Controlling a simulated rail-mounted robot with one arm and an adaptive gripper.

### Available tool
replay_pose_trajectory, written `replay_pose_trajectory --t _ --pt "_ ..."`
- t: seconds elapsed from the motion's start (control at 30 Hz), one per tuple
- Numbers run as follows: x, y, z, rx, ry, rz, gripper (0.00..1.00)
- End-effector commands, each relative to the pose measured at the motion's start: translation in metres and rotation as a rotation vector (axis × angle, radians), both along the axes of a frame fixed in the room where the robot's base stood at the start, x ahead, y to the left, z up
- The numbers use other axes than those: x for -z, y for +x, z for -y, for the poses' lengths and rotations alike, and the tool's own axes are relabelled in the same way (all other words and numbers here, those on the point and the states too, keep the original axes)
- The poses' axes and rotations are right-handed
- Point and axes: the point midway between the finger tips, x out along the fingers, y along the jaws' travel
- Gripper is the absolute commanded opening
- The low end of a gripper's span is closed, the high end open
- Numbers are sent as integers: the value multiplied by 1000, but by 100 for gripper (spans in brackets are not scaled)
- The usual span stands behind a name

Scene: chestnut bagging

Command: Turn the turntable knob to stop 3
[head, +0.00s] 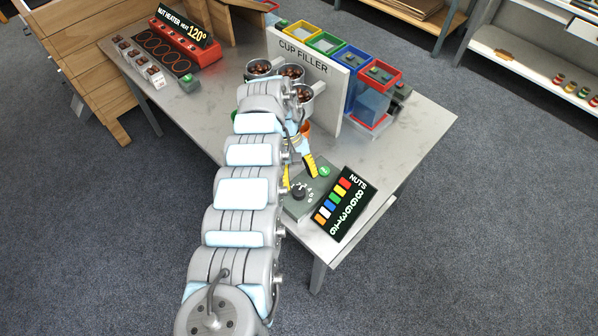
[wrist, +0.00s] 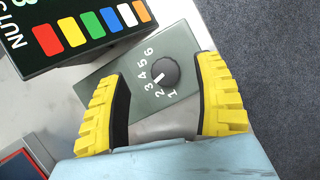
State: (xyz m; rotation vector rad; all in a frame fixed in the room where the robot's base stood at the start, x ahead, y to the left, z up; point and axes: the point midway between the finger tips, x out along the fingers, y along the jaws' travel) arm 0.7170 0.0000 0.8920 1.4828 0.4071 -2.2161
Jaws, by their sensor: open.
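The turntable knob (wrist: 165,72) is a round dark knob on a grey-green plate (wrist: 125,70) with the numbers 1 to 6 around it. Its white mark points to the lower left in the wrist view, roughly toward the 3. In the head view, the knob (head: 298,191) sits near the table's front corner. My gripper (wrist: 164,68) is open, with one yellow finger on each side of the knob and gaps between. In the head view, my gripper (head: 299,174) is just behind the knob, partly hidden by my arm. Its height over the plate is unclear.
A black NUTS board (head: 340,203) with coloured squares stands right beside the plate. A green button (head: 325,171) is behind the knob. The CUP FILLER panel (head: 310,75), coloured bins (head: 374,100) and pots of chestnuts (head: 292,75) stand farther back.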

Motion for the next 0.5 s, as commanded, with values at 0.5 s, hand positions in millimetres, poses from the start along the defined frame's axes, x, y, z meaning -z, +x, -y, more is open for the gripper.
replay_pose_trajectory --t 0.5 --pt "-28 -1 0 0 0 -2 68"
